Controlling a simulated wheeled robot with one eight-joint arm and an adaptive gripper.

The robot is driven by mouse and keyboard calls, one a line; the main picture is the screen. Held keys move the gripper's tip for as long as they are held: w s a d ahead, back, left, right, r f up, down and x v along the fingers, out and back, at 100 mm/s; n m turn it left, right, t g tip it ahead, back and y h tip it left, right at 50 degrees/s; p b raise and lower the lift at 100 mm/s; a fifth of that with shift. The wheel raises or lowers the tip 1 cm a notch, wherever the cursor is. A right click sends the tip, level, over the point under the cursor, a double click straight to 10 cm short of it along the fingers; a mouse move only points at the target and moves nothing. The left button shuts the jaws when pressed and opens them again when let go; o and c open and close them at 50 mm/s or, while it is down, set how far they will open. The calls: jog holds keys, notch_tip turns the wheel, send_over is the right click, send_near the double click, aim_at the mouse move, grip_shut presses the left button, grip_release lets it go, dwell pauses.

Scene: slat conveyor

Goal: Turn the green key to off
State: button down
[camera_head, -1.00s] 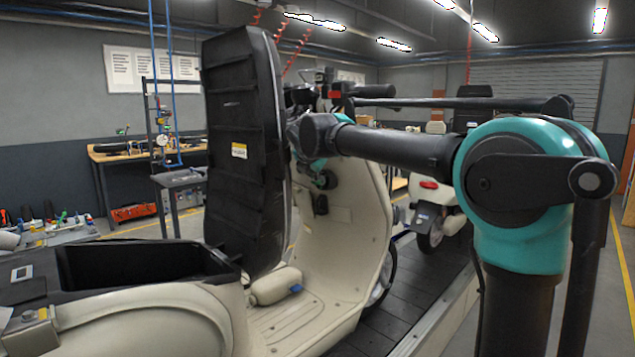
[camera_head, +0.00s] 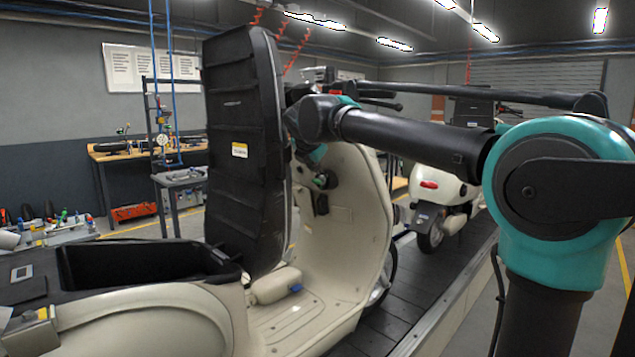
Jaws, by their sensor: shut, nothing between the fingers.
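The cream scooter (camera_head: 340,235) stands with its black seat (camera_head: 243,150) raised upright, and the seat covers part of the front panel. A small green piece, which looks like the green key (camera_head: 320,181), shows on a dark round fitting on the inner front panel, just right of the seat's edge. It is too small to tell which way it is turned. My arm reaches in from the right, and its end part goes down behind the seat's right edge, above the key. My gripper is hidden there, so I cannot see its fingers or whether they touch the key.
The open black storage bin (camera_head: 140,265) lies below the raised seat. Another scooter (camera_head: 440,200) stands farther along the slat conveyor (camera_head: 440,270). A workbench (camera_head: 120,155) is at the back left. Handlebars and a mirror are close to my arm.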

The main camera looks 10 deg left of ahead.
jog(key=shift+v, duration=1.65)
jog(key=shift+r, duration=0.1)
